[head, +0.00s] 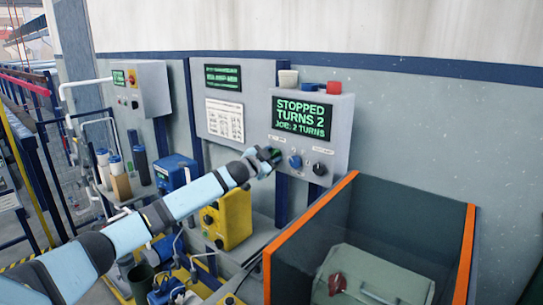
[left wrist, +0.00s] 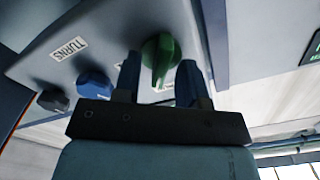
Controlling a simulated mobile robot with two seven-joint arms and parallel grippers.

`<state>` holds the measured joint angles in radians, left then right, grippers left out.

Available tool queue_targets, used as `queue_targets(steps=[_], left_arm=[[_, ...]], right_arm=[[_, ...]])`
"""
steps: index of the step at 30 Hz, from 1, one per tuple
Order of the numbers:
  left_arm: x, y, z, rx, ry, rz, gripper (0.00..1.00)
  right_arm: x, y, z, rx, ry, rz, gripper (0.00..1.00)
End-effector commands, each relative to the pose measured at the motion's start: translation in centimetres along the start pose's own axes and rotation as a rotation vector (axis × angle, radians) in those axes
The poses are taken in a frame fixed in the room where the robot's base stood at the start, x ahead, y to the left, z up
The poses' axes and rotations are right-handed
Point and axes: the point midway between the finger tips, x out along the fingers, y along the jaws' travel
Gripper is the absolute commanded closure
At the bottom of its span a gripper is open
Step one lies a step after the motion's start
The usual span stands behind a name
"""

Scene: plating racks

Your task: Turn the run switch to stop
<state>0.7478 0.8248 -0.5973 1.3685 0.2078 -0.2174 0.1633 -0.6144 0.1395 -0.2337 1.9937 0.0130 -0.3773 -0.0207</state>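The grey control box (head: 312,130) on the wall panel has a green-lit display reading "STOPPED TURNS 2, JOB: 2 TURNS". Under it are a blue knob (head: 295,161) and a black knob (head: 319,169). My left gripper (head: 268,156) is at the box's lower left corner. In the left wrist view, a green knob (left wrist: 159,60), likely the run switch, sits between the fingers of my left gripper (left wrist: 158,82). Gaps show beside the knob's tip, so the fingers look open around it. Its label is mostly hidden. My right gripper is out of view.
A red button (head: 334,88) and a pale beacon (head: 288,79) top the box. An orange-edged, dark-walled tank (head: 395,215) stands below right, with a grey-green lidded unit (head: 365,280) in it. A yellow unit (head: 232,218) stands below the arm.

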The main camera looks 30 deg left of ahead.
Motion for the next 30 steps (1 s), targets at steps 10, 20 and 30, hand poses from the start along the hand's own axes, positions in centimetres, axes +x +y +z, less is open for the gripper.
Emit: queue_targets(steps=[10,20,30], left_arm=[[0.1,0.0,0.0,0.0,0.0,0.0,0.8],[0.1,0.0,0.0,-0.006,0.0,0.0,1.0],[0.1,-0.1,-0.2,-0.141,0.0,0.001,1.0]], right_arm=[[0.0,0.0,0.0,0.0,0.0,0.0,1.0],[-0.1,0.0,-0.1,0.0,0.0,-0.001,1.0],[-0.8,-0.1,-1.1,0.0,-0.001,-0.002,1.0]])
